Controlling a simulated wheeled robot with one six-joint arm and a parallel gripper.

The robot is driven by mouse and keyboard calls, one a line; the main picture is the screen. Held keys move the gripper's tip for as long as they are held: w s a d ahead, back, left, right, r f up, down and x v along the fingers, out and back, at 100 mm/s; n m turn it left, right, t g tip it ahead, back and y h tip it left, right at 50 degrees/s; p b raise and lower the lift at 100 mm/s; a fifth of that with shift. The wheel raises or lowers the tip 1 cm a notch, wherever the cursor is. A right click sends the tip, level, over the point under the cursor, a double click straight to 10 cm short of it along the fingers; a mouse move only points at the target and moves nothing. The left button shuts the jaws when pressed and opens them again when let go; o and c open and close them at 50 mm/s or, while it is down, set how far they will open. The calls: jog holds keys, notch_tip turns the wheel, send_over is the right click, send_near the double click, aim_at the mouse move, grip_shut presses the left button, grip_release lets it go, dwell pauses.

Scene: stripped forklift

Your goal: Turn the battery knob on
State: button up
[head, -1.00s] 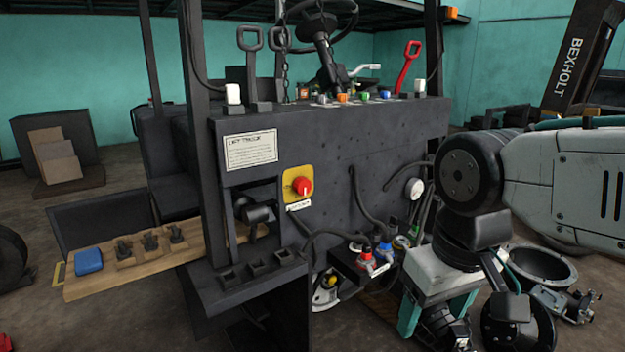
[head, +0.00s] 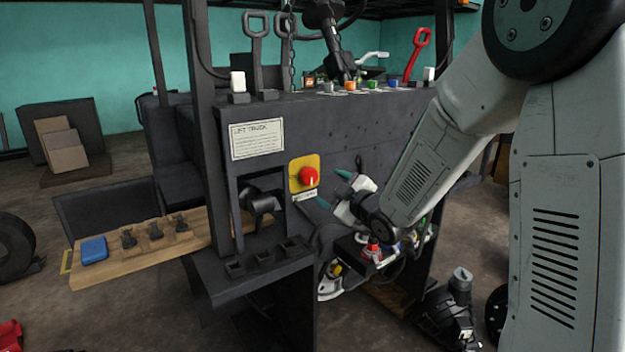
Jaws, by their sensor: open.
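The battery knob (head: 309,177) is a red round knob on a yellow square plate (head: 297,164), on the dark front panel of the forklift. A small white label sits just below the plate. My gripper (head: 332,190) is open, just to the right of the knob, with its teal fingertips pointing left toward it. One finger is level with the knob and the other is lower. The fingers appear apart from the knob, though depth is hard to judge. Nothing shows between the fingers.
A dark socket recess (head: 262,200) lies left of the knob above a shelf. Red and blue battery terminals (head: 374,250) with cables sit below my gripper. Levers (head: 418,52) stand on top of the panel. A wooden board (head: 140,243) juts out at left.

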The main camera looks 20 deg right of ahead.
aim_at(312, 178)
jog(key=shift+n+y, duration=0.3)
jog(key=shift+y, duration=0.1)
jog(key=x, duration=0.8)
jog(key=shift+w+a, duration=0.1)
jog(key=shift+a, duration=0.1)
jog(key=c, duration=1)
